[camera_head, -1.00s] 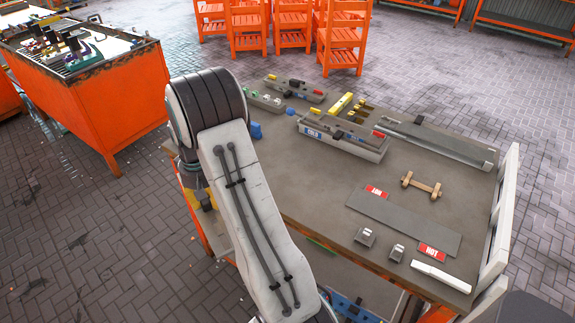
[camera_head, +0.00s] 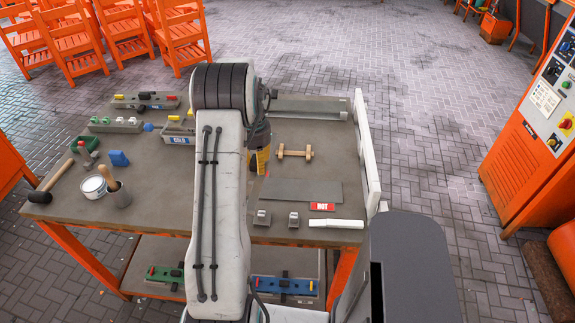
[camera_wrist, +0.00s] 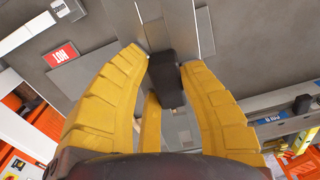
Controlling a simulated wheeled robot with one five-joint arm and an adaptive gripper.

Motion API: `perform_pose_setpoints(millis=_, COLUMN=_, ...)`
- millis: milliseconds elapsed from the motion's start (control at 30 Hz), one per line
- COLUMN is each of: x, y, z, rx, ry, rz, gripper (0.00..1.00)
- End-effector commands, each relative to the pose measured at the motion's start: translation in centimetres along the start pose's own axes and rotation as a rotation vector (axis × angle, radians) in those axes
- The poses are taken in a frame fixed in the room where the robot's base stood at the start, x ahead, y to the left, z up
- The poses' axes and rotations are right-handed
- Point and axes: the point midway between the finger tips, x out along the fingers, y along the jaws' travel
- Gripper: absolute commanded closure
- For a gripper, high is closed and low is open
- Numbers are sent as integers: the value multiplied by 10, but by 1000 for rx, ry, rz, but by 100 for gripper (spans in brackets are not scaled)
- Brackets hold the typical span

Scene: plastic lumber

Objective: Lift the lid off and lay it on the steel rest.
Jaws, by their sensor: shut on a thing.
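My gripper (camera_wrist: 165,85) has yellow fingers and is shut on a black block-shaped handle (camera_wrist: 166,72) in the wrist view. Grey metal shows behind the handle; I take it for the lid, though its outline blends with the grey surfaces below. In the head view my gripper (camera_head: 259,160) is mostly hidden behind my arm, left of the wooden dumbbell-shaped piece, and the lid cannot be seen there. A flat grey steel plate (camera_head: 300,190), probably the rest, lies on the table with a red HOT label (camera_head: 322,207) at its front right. That label also shows in the wrist view (camera_wrist: 62,54).
The wooden piece (camera_head: 295,152) lies behind the plate. Two small metal blocks (camera_head: 262,217) and a white bar (camera_head: 336,223) lie in front. A COLD-labelled tray (camera_head: 179,139) is left of my arm. A white rail (camera_head: 367,150) edges the table's right side.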

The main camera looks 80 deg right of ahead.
Motion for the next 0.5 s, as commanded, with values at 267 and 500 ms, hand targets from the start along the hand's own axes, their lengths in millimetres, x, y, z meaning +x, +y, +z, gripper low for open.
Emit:
perform_pose_setpoints(millis=267, x=-22, y=78, z=-31, rx=515, ry=9, rz=-2, gripper=100)
perform_pose_setpoints(millis=500, x=-34, y=87, z=-36, rx=918, ry=11, rz=-5, gripper=100)
